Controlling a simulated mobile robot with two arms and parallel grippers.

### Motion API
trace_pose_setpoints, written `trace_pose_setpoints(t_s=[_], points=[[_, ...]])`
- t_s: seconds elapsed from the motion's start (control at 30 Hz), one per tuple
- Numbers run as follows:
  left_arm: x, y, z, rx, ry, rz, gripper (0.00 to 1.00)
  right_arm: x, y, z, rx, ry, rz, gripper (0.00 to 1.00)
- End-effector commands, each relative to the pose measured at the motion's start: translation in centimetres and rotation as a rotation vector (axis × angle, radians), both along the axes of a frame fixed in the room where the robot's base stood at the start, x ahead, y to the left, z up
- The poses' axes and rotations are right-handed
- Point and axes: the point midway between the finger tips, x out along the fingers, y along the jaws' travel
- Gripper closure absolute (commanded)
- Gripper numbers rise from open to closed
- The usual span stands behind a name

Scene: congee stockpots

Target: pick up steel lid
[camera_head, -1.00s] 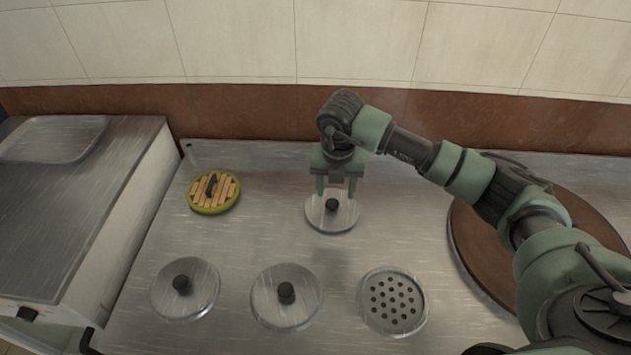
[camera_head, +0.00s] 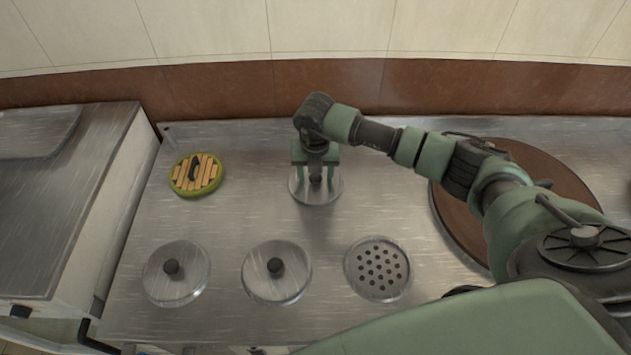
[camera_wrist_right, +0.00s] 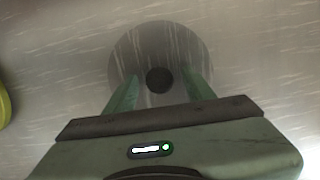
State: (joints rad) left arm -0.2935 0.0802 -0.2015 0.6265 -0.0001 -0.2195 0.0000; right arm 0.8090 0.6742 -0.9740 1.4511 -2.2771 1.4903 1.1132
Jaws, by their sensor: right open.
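A round steel lid with a black knob (camera_head: 316,196) lies at the back middle of the steel counter. It also shows in the right wrist view (camera_wrist_right: 160,45), with its dark knob near the middle. My right gripper (camera_head: 316,186) is open over this lid, its two green fingers on either side of the knob. In the right wrist view the fingers (camera_wrist_right: 160,92) flank the knob with gaps on both sides. Two similar steel lids lie nearer the front, one at the left (camera_head: 190,288) and one in the middle (camera_head: 262,290). My left gripper is not in view.
A round slatted lid with a green rim (camera_head: 174,180) lies at the back left. A perforated steel disc (camera_head: 378,290) lies at the front right. A large brown round board (camera_head: 545,165) is at the right, partly behind my arm. A tiled wall (camera_head: 330,30) closes the back.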

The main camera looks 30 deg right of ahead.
Motion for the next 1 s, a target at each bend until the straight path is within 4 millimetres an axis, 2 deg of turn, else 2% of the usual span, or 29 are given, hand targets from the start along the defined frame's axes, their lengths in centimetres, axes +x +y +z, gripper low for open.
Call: trace_pose_setpoints(t_s=[0.03,0.2,0.23,0.53,0.67,0.83,1.0], points=[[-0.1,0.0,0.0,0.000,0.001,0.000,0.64,0.0,0.0,0.0,0.000,0.000,0.000,0.49],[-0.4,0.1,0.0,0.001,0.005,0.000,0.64,0.0,0.0,0.1,0.000,-0.001,0.000,0.96],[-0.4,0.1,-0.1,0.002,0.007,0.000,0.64,0.0,0.0,0.1,0.000,-0.001,0.000,1.00],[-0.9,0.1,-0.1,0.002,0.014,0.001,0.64,0.1,0.0,0.2,0.000,-0.002,0.000,1.00],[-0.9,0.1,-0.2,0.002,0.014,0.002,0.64,0.1,0.0,0.9,0.001,-0.005,0.000,1.00],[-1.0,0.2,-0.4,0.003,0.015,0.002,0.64,0.1,0.0,3.1,0.000,-0.006,0.000,1.00],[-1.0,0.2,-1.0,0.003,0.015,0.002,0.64,0.2,0.0,7.3,0.000,-0.009,0.001,1.00]])
